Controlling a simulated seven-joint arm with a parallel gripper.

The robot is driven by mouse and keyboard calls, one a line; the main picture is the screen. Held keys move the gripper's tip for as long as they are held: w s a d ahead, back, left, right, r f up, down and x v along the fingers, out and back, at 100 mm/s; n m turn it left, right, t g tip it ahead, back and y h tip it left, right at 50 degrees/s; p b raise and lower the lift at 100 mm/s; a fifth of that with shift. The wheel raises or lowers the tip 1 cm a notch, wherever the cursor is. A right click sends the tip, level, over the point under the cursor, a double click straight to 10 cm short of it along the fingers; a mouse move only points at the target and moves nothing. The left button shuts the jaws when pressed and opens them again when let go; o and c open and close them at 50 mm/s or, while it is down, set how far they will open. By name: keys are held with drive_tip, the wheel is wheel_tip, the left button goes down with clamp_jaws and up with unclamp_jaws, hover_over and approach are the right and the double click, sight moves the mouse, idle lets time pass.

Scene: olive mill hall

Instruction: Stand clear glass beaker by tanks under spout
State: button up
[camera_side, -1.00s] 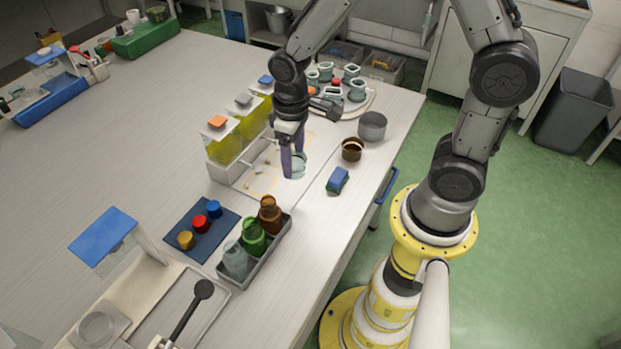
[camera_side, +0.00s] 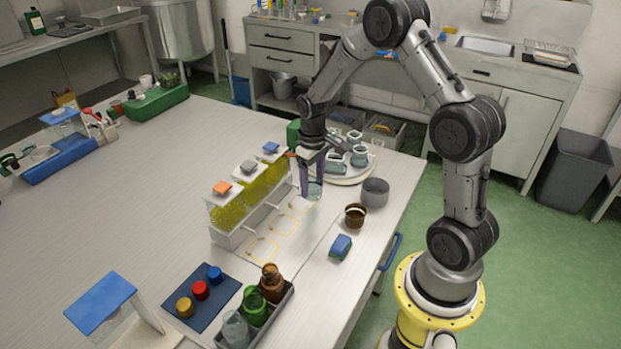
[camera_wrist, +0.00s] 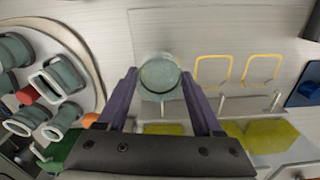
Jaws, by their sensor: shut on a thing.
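My gripper (camera_side: 312,190) points down and is shut on the clear glass beaker (camera_side: 316,189). The beaker is also between the fingers in the wrist view (camera_wrist: 160,74). It looks upright, beside the far end of the tank row. Three tanks of yellow-green contents stand in a row, with an orange lid (camera_side: 222,187), a grey lid (camera_side: 248,166) and a blue lid (camera_side: 270,148). Short spouts (camera_wrist: 222,105) stick out from their front. Yellow outlines (camera_wrist: 212,71) mark the board before the spouts. The beaker is near the blue-lidded tank's spout; I cannot tell whether it touches the board.
A round tray (camera_side: 352,178) with several grey-green pieces is behind my gripper. A grey pot (camera_side: 375,191), a brown cup (camera_side: 355,215) and a blue-topped block (camera_side: 340,247) stand to the right. A rack of coloured bottles (camera_side: 287,298) is in front.

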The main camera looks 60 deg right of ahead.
sight(310, 193)
drive_tip(key=shift+f, duration=1.95)
drive_tip(key=shift+w+f, duration=0.15)
drive_tip(key=shift+w, duration=1.35)
drive_tip(key=shift+w, duration=0.1)
drive_tip(key=o, duration=1.1)
drive_tip(key=shift+f, duration=0.1)
drive_tip(key=shift+s+r, duration=0.2)
drive_tip(key=shift+r, duration=1.05)
drive_tip(key=shift+s+r, duration=0.15)
drive_tip(key=shift+r, duration=1.15)
drive_tip(key=shift+s+r, duration=0.2)
drive_tip(key=shift+r, duration=1.05)
